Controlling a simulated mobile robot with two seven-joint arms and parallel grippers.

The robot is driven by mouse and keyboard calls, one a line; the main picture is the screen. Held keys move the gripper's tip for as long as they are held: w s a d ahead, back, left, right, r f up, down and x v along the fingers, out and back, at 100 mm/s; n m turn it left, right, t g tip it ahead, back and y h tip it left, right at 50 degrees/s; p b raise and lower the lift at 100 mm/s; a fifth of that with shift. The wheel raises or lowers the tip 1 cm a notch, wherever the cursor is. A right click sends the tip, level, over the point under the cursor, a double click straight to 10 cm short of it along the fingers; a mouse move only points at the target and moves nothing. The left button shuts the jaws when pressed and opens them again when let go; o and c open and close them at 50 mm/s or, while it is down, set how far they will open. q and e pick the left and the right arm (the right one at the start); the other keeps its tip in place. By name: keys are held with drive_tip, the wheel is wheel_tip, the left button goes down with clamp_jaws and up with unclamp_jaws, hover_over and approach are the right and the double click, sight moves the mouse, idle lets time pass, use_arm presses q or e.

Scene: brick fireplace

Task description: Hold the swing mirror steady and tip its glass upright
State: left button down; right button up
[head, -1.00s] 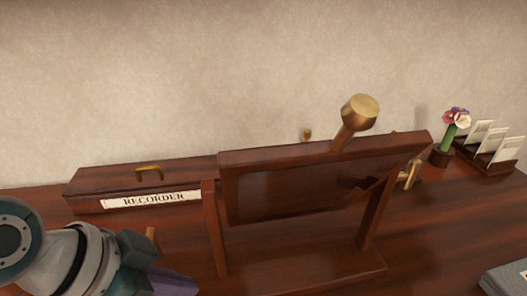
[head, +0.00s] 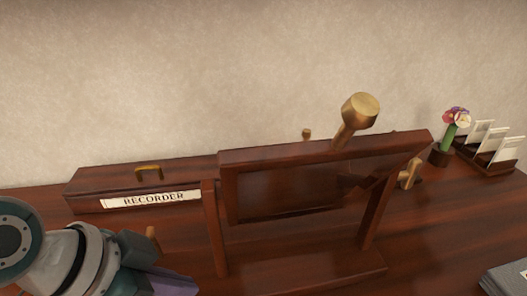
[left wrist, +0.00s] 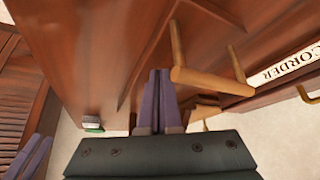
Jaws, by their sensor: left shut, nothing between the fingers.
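The swing mirror stands mid-desk in the head view, its wooden frame (head: 290,155) leaning between two posts (head: 213,235). A brass knob (head: 355,112) rises from its top edge. The glass (head: 285,190) looks dark, with a darker patch at right. My left gripper (head: 175,285) is low left, beside the left post, partly cut off by the picture edge. In the left wrist view its purple fingers (left wrist: 159,95) are shut and empty, beside a tan bar handle (left wrist: 205,80) and apart from it. Purple finger shapes at that view's left edge look like a reflection. My right gripper is not seen.
A long wooden RECORDER box (head: 115,185) lies behind the mirror, against the wall. A flower pot (head: 442,157) and a card rack (head: 488,157) stand at right. A grey-edged book (head: 508,280) lies front right. The right desk is mostly clear.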

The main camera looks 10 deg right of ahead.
use_arm(q)
drive_tip(key=shift+f+b, duration=0.75)
drive_tip(key=shift+f, duration=0.25)
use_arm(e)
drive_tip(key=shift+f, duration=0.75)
use_arm(q)
drive_tip(key=shift+f, duration=0.1)
drive_tip(key=shift+s+a, duration=0.1)
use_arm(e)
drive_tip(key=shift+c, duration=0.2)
use_arm(q)
drive_tip(key=shift+f, duration=0.1)
use_arm(e)
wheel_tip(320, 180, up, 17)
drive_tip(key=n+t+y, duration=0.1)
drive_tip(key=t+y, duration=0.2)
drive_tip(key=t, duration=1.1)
hover_over(311, 183)
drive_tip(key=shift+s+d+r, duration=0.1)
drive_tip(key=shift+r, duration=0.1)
